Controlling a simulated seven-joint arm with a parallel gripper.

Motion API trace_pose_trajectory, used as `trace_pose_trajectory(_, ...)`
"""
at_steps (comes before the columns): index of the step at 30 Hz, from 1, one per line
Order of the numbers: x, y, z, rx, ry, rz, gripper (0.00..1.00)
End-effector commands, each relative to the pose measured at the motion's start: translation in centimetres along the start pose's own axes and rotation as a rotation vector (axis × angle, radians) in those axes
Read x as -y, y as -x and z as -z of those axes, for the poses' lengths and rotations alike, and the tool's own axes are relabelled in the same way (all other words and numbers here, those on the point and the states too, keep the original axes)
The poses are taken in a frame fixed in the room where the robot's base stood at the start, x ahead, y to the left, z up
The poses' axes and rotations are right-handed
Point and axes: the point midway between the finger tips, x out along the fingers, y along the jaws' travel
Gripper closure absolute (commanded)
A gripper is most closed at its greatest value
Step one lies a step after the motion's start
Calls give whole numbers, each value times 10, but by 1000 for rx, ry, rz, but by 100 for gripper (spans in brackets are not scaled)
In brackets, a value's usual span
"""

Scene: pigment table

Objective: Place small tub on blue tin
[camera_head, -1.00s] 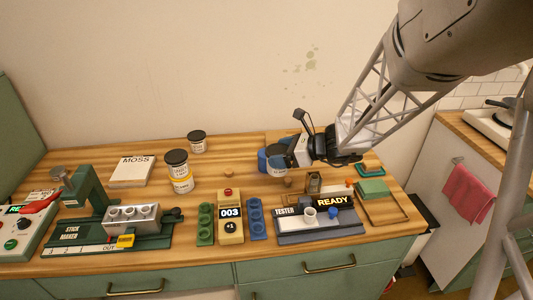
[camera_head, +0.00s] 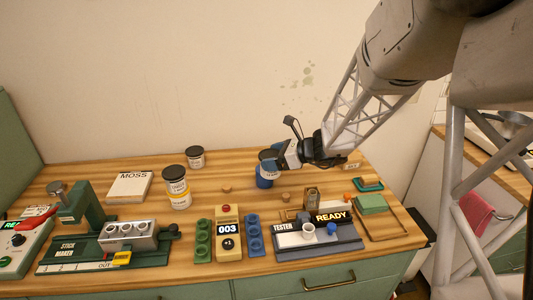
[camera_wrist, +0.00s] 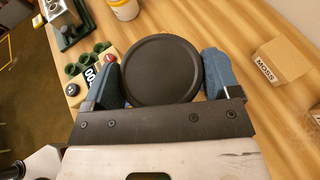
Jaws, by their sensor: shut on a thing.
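A yellow-banded jar (camera_head: 177,190) and another black-lidded jar (camera_head: 195,158) stand to the left. The tester (camera_head: 335,242), counter box (camera_head: 229,240) and stick maker (camera_head: 105,245) line the front. Bare wood lies mid-table.

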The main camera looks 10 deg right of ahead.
Motion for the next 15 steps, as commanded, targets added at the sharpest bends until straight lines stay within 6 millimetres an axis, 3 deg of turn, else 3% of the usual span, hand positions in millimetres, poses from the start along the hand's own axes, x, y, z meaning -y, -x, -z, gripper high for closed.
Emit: trace_pose_trajectory(15,62,-37,-8,0,0,0,48)
